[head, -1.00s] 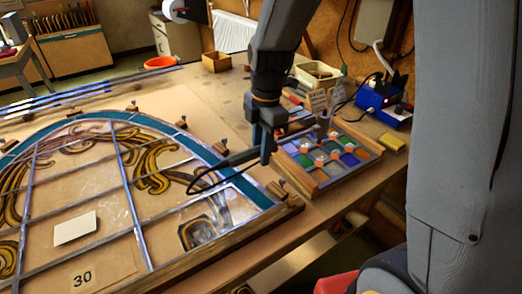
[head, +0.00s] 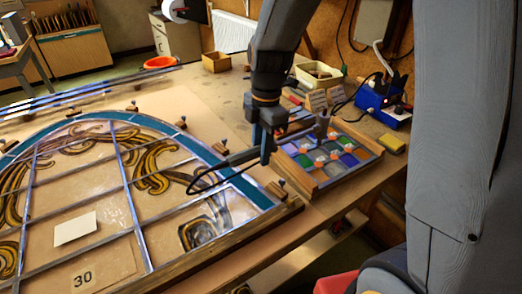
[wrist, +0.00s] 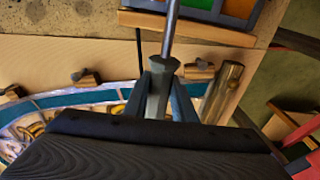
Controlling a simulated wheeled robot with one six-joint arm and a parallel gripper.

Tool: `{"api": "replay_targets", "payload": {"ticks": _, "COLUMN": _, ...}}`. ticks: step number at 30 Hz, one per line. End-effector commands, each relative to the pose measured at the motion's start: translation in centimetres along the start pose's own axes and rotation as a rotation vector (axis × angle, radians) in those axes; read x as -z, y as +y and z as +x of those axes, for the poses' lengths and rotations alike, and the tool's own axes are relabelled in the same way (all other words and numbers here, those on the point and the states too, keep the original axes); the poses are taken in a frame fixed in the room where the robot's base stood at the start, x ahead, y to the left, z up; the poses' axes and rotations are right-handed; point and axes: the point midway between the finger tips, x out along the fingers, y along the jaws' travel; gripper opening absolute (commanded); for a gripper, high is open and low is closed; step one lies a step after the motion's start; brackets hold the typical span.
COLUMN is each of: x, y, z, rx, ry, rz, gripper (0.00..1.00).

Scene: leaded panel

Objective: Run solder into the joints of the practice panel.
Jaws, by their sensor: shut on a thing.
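The practice panel (head: 345,158) is a small wooden-framed grid of blue, green, purple and pale glass squares, with several orange spots along its joints. It lies on the bench at the right. Its wooden edge (wrist: 185,27) crosses the top of the wrist view. My gripper (head: 268,150) is just left of the panel, shut on a grey-handled tool that looks like a soldering iron (wrist: 163,72). Its metal shaft (wrist: 171,35) points towards the panel. A black cable loops from its rear end at the left. The tip is out of the wrist view, and I cannot tell whether it touches a joint.
A large arched leaded panel (head: 120,200) fills the left of the bench, held by several wooden blocks. A blue soldering station (head: 383,103) and a yellow sponge (head: 391,144) stand to the right. The bench's front edge runs close to the practice panel.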

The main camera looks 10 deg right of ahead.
Motion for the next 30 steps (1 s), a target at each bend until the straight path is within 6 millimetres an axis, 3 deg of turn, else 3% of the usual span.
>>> {"api": "replay_targets", "payload": {"ticks": 11, "x": 0.2, "y": 0.0, "z": -2.0, "rx": -0.002, "ry": -0.001, "rz": -0.001, "gripper": 0.00}}
{"api": "replay_targets", "payload": {"ticks": 24, "x": 0.5, "y": 0.0, "z": -5.8, "rx": -0.003, "ry": -0.001, "rz": -0.001, "gripper": 0.00}}
{"api": "replay_targets", "payload": {"ticks": 30, "x": 0.5, "y": 0.1, "z": -5.9, "rx": -0.002, "ry": -0.001, "rz": -0.001, "gripper": 0.00}}
